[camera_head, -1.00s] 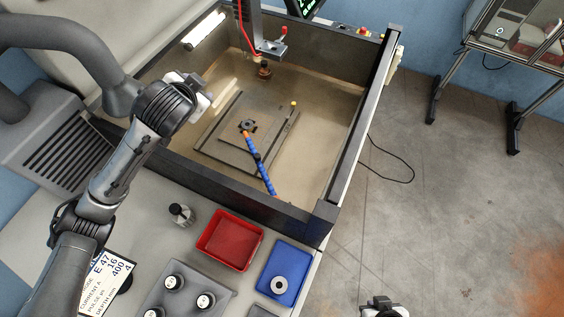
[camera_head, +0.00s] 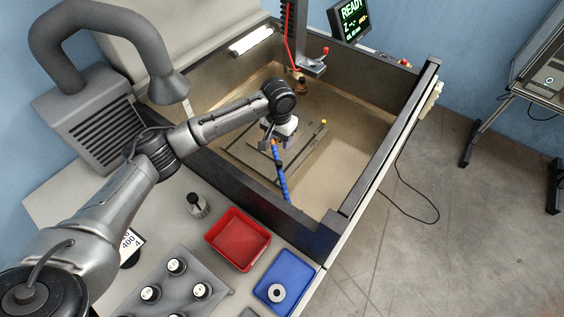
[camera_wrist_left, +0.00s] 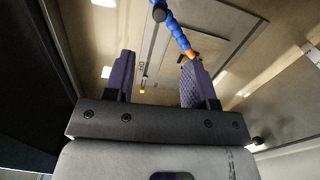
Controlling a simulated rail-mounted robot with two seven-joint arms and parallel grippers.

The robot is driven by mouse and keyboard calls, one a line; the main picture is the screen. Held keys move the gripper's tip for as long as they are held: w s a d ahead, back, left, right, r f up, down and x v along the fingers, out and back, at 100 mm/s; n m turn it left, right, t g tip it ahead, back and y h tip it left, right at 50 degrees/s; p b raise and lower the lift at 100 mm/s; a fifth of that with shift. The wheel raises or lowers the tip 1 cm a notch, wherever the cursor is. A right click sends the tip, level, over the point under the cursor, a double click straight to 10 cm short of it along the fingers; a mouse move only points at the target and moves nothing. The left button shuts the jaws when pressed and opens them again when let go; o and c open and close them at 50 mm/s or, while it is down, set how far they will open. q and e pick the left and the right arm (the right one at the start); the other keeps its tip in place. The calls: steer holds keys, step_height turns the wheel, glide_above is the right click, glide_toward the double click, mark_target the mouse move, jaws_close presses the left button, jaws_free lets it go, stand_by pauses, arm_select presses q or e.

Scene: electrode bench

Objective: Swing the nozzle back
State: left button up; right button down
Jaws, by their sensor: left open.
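The nozzle (camera_head: 280,173) is a blue segmented hose with an orange tip inside the tank. It rises from near the tank's front wall toward the middle of the work plate. In the left wrist view the hose (camera_wrist_left: 177,32) passes beyond the fingers, with its orange tip close to the right finger. My left gripper (camera_head: 276,143) is over the plate, beside the nozzle's upper end, and partly hidden by my wrist. In the left wrist view my left gripper (camera_wrist_left: 158,75) is open with nothing between its fingers. My right gripper is not in view.
The tank's front wall (camera_head: 250,192) lies under my left forearm. The machine head (camera_head: 300,60) hangs behind the gripper. A red tray (camera_head: 262,258), a blue tray (camera_head: 262,292), a holder with several electrodes (camera_head: 185,268) and a small bottle (camera_head: 196,203) stand in front.

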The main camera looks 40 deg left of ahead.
mark_target(279, 163)
arm_select(q)
step_height(279, 163, down, 13)
steer(key=shift+r, duration=0.1)
stand_by(0.4)
jaws_close()
stand_by(0.4)
